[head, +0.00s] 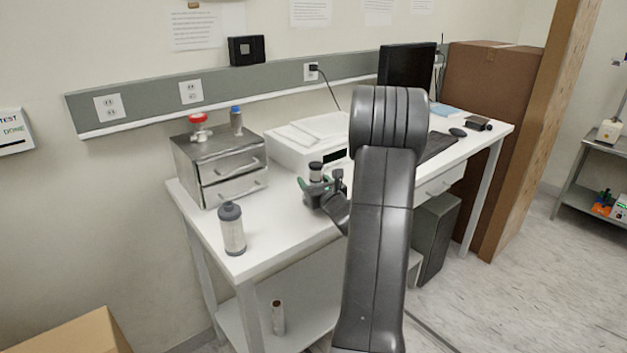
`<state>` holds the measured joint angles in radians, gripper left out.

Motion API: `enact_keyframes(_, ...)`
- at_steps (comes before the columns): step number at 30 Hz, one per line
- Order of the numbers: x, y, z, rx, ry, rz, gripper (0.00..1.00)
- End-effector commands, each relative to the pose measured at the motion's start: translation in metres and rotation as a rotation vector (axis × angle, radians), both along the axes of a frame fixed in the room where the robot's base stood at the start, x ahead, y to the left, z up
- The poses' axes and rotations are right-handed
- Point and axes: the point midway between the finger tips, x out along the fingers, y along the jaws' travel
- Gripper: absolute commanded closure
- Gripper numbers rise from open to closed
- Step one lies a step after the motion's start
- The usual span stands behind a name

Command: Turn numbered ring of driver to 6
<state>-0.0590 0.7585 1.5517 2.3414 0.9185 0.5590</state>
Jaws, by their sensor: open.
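A small dark-and-green tool, which looks like the driver (305,187), is on the white table in front of the white box. A short upright cylinder with a dark top and pale band (316,172) shows right behind it; I cannot tell whether it is part of the driver. No numbers on a ring can be read. My gripper (326,185) is open at the end of my dark arm, close beside the driver and overlapping it in the view. I cannot tell whether they touch. My arm hides part of the table.
A metal drawer unit (221,167) with a red-topped item and a blue-capped bottle stands left. A grey bottle (232,229) is near the front left edge. A white box (310,138) stands behind; a monitor (407,65), keyboard (437,147) and mouse (457,132) are right.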

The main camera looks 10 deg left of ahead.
Motion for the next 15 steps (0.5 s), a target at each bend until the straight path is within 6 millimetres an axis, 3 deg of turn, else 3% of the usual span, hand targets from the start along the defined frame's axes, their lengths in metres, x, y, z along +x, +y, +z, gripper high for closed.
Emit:
enact_keyframes(8,0.0008,0.0008,0.0000,0.000,0.000,0.000,0.46)
enact_keyframes(12,0.0007,0.0007,0.0000,0.000,0.000,0.000,0.74)
enact_keyframes(15,0.0007,0.0007,0.0000,0.000,0.000,0.000,0.89)
